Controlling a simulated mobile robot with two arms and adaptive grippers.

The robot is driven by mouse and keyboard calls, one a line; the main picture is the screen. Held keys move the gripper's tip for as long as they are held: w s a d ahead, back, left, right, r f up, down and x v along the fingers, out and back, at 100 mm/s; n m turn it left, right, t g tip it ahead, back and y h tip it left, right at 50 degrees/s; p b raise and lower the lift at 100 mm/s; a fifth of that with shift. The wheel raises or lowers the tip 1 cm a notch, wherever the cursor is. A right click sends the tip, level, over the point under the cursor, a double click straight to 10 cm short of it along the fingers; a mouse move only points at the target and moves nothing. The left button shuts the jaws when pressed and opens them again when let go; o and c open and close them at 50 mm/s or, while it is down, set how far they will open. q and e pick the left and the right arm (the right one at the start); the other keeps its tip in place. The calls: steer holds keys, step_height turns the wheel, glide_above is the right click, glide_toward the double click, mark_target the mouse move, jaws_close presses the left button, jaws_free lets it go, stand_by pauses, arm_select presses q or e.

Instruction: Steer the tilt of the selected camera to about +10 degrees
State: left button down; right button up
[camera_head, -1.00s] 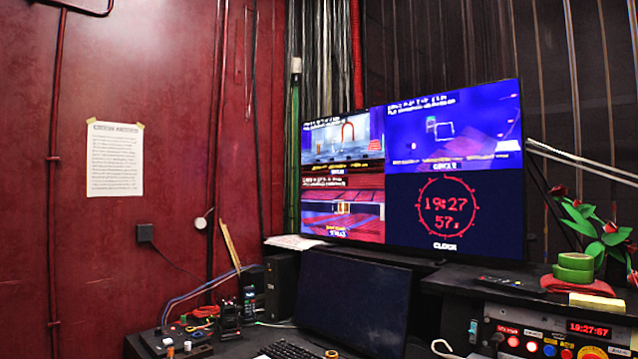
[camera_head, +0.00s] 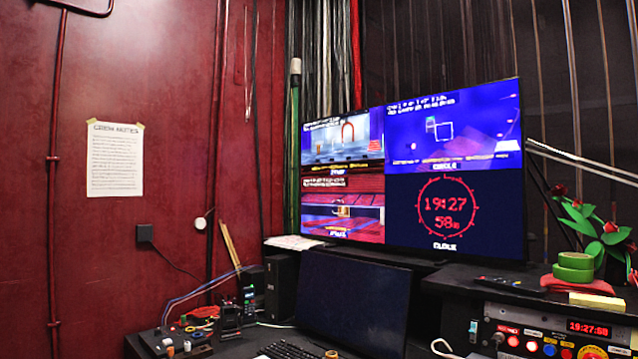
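A large monitor (camera_head: 412,165) stands on the desk at the centre right of the head view, split into four panes. The upper left pane (camera_head: 343,144) shows a greyish scene with an orange arch. The upper right pane (camera_head: 455,130) is blue-purple with a small white square outline. The lower left pane (camera_head: 343,218) shows a reddish scene. The lower right pane (camera_head: 449,218) is a red ring clock. Text on the panes is too blurred to read, so tilt and selected camera cannot be told. Neither gripper is in view.
A button panel (camera_head: 552,334) with a red digital clock is at lower right. A dark screen (camera_head: 352,300) and keyboard (camera_head: 283,351) are below the monitor. A small control box (camera_head: 178,343) is at lower left. Green tape rolls (camera_head: 574,266) and a red-flowered plant (camera_head: 597,226) are at right.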

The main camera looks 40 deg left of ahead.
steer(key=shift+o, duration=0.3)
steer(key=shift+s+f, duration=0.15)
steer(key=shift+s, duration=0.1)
steer(key=shift+b, duration=0.4)
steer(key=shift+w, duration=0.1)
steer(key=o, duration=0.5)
